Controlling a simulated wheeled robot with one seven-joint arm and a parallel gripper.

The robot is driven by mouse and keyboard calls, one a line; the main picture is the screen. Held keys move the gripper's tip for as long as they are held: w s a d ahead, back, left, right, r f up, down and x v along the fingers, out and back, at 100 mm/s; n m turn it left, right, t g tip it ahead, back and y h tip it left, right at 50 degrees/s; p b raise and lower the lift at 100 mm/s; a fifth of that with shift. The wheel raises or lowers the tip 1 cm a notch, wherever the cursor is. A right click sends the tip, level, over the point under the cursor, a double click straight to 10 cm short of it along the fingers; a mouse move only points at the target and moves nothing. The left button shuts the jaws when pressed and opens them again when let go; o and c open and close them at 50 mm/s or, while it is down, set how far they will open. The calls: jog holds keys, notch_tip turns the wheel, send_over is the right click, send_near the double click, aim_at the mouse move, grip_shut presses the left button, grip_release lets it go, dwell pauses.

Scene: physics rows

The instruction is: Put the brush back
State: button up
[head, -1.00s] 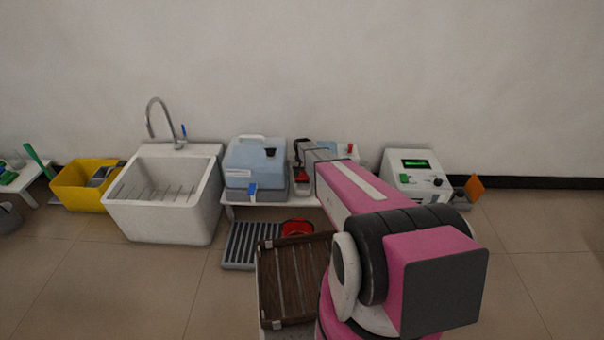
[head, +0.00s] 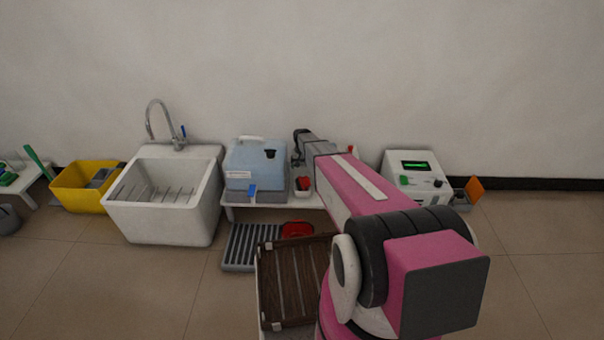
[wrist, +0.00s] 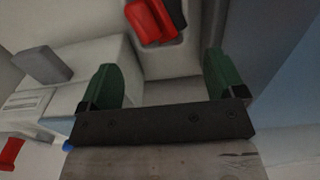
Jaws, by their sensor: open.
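A red-and-black item (wrist: 152,18), which may be the brush, lies in a small pale holder (wrist: 180,55) in the wrist view. I cannot make out bristles. In the head view the red item (head: 303,183) sits low in the holder on the low white table. My gripper (wrist: 163,82) is open, with its two green fingers apart and nothing between them. It is apart from the red item. In the head view my arm reaches toward the wall, its dark end above and behind the holder; the fingers are not clear there.
A blue machine (head: 255,170) stands left of the holder. A white device with a green display (head: 415,175) stands to the right. Left are a white sink (head: 165,205), a yellow bin (head: 82,188) and a green-handled item (head: 38,161). A brown slatted rack (head: 292,280) is in front.

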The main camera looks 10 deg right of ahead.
notch_tip(320, 180, up, 6)
jog(key=s+r, duration=0.5)
jog(key=s, duration=0.6)
jog(key=s+r+n, duration=0.1)
jog(key=s+r, duration=0.4)
jog(key=s, duration=0.6)
jog(key=s+r+n, duration=0.1)
jog(key=s+r, duration=0.4)
jog(key=s, duration=0.7)
jog(key=shift+s, duration=0.1)
